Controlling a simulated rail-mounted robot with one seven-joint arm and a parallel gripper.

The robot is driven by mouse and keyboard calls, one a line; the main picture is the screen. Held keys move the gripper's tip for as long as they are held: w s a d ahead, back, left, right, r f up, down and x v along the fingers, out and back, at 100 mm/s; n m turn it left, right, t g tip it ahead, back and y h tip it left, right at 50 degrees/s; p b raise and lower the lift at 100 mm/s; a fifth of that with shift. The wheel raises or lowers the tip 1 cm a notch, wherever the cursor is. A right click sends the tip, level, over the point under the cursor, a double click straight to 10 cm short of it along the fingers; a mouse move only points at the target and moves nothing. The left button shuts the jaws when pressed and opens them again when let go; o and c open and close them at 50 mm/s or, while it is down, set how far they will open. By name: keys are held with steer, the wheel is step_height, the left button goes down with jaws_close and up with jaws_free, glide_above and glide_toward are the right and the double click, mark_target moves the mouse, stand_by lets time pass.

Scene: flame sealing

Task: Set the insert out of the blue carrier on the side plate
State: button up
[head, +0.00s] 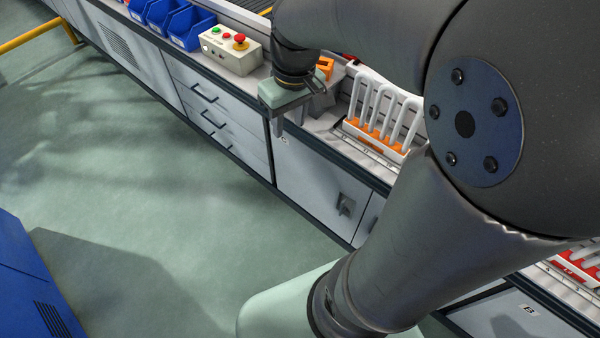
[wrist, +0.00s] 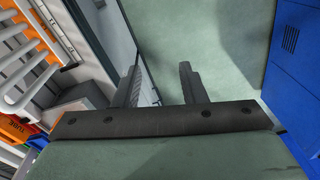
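I cannot make out the blue carrier, its insert or the side plate in either view. In the head view my gripper (head: 292,120) hangs just off the front edge of the bench, over the floor side, pointing down. In the wrist view my gripper (wrist: 158,72) has its two fingers well apart with nothing between them, only the floor and cabinet front beyond. An orange carrier (head: 373,137) with several upright white tubes stands on the bench to the right of my gripper. A red carrier (head: 578,270) with white tubes shows partly at the lower right.
The bench has drawers (head: 215,110) below. A control box (head: 231,50) with a red button and blue bins (head: 187,28) stand left of my gripper. A blue cabinet (head: 30,285) stands on the floor at lower left. The green floor (head: 130,165) is clear. My arm hides much of the bench's right part.

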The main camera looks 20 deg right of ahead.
steer(key=s+a+f+m, duration=0.1)
steer(key=s+f, duration=0.1)
steer(key=s, duration=0.3)
steer(key=s+a+f+m, duration=0.1)
steer(key=s+f, duration=0.1)
steer(key=s, duration=0.4)
steer(key=shift+a+f+h, duration=0.15)
steer(key=shift+a+h, duration=0.1)
steer(key=shift+h, duration=0.05)
